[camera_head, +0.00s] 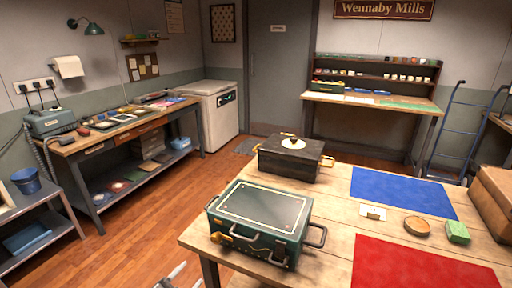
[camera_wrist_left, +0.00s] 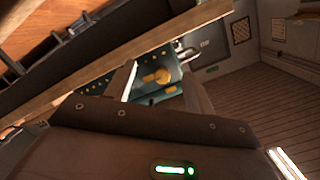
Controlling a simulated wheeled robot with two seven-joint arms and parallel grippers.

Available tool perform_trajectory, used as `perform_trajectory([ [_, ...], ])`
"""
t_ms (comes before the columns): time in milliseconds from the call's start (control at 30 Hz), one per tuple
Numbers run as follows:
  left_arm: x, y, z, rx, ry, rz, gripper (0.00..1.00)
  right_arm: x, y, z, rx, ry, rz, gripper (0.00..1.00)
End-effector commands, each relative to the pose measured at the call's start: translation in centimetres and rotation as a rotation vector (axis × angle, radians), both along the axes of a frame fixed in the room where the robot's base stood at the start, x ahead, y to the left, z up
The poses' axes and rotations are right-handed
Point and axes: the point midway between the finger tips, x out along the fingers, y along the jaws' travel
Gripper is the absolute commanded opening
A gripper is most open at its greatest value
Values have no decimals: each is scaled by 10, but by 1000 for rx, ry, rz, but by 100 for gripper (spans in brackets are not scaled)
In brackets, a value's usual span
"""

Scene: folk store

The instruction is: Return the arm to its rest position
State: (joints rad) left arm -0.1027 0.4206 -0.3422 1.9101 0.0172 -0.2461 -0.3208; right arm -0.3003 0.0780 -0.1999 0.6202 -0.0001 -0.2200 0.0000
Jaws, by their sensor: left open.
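My left gripper (camera_head: 182,277) shows at the bottom edge of the head view, low and to the left of the wooden table's front left corner. Only its pale finger tips show; the rest of the arm is cut off. It is open and nothing is seen between its fingers. In the left wrist view the two fingers stand apart, with the teal box (camera_wrist_left: 160,77) and its yellow latch seen beyond them. My right gripper is not in view.
The wooden table (camera_head: 335,215) holds the teal metal box (camera_head: 262,215), a black box (camera_head: 290,160), a blue mat (camera_head: 400,190), a red mat (camera_head: 415,265), a round wooden piece (camera_head: 417,226) and a green block (camera_head: 458,232). Wooden floor (camera_head: 150,235) is clear to the left.

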Motion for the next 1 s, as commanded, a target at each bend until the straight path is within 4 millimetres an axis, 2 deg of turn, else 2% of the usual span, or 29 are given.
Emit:
perform_trajectory([
  [33,2,12,-33,-9,70,34,54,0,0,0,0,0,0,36],
  [133,-6,37,-109,-37,228,115,54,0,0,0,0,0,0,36],
  [200,-21,53,-162,-55,341,176,54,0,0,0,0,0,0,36],
  [267,-40,66,-206,-69,436,227,54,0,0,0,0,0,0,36],
  [300,-55,73,-234,-79,499,262,54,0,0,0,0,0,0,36],
  [367,-81,83,-275,-91,592,314,54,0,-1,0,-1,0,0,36],
  [400,-102,89,-300,-98,653,346,54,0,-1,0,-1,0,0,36],
  [467,-136,95,-336,-107,745,395,54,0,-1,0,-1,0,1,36],
  [500,-160,98,-358,-112,804,428,54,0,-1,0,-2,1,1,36],
  [567,-199,101,-388,-118,893,473,54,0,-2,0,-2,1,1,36],
  [600,-226,102,-406,-121,951,502,54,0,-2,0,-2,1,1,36],
  [733,-316,97,-450,-120,1127,581,54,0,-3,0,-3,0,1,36],
  [800,-359,91,-465,-116,1204,610,54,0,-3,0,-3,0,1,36],
  [900,-409,81,-477,-109,1293,636,54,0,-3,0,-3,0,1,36],
  [1000,-440,68,-482,-112,1347,647,54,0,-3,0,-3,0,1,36],
])
